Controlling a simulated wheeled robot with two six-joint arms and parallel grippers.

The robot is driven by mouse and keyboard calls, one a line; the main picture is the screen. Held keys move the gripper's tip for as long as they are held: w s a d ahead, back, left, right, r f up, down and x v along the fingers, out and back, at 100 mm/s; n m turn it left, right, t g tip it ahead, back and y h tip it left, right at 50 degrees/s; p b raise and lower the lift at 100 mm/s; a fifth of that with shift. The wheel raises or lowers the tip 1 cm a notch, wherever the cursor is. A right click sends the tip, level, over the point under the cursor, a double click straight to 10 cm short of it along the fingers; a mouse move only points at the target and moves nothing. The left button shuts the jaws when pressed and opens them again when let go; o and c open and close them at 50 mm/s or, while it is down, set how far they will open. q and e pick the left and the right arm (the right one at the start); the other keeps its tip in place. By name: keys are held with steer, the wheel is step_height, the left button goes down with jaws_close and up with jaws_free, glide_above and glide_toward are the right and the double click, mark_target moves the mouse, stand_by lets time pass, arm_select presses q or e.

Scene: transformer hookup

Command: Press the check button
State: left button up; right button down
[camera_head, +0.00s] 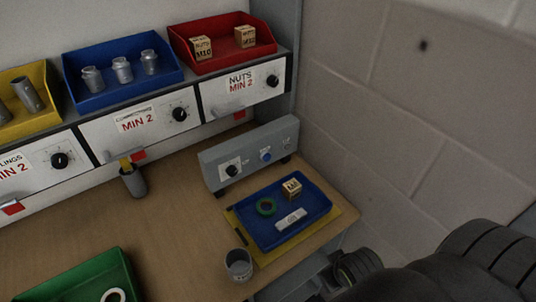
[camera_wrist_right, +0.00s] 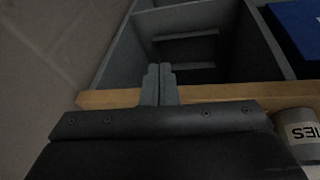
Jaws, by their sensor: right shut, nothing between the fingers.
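A grey control box (camera_head: 250,153) stands at the back right of the wooden bench. Its front has a blue round button (camera_head: 265,155) in the middle, a black knob (camera_head: 232,170) on the left and a small fitting on the right. The labels are too small to read, so I cannot confirm which is the check button. My right gripper (camera_wrist_right: 160,82) is shut and empty in the right wrist view, by a wooden edge and apart from the box. My right arm fills the lower right of the head view. My left gripper is not in view.
A blue tray (camera_head: 309,232) holding a small wooden block, a green ring and a pale piece sits before the box. A grey cup (camera_head: 239,265) stands at its left. Yellow, blue and red bins line the back shelf.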

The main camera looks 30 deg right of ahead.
mark_target(267, 157)
steer(key=w+d+r+m+t+h, duration=0.1)
steer(key=w, duration=0.3)
steer(key=w+d+r+t+h, duration=0.1)
steer(key=w+r+h, duration=0.1)
steer(key=w, duration=0.2)
steer(key=w+d+r+m+t+h, duration=0.1)
steer(key=w+d+r+t+h, duration=0.1)
steer(key=w, duration=0.3)
steer(key=shift+m, duration=0.3)
steer(key=w+a+r+n+t+h, duration=0.1)
steer(key=w+a+r+t+h, duration=0.1)
steer(key=w, duration=0.7)
steer(key=shift+w+a+r+t, duration=0.35)
steer(key=shift+r+t, duration=0.35)
steer(key=shift+t, duration=0.2)
steer(key=w+b, duration=0.1)
steer(key=w, duration=0.7)
steer(key=shift+w+a+b, duration=0.3)
steer(key=shift+w+b, duration=0.05)
steer(key=shift+b, duration=0.05)
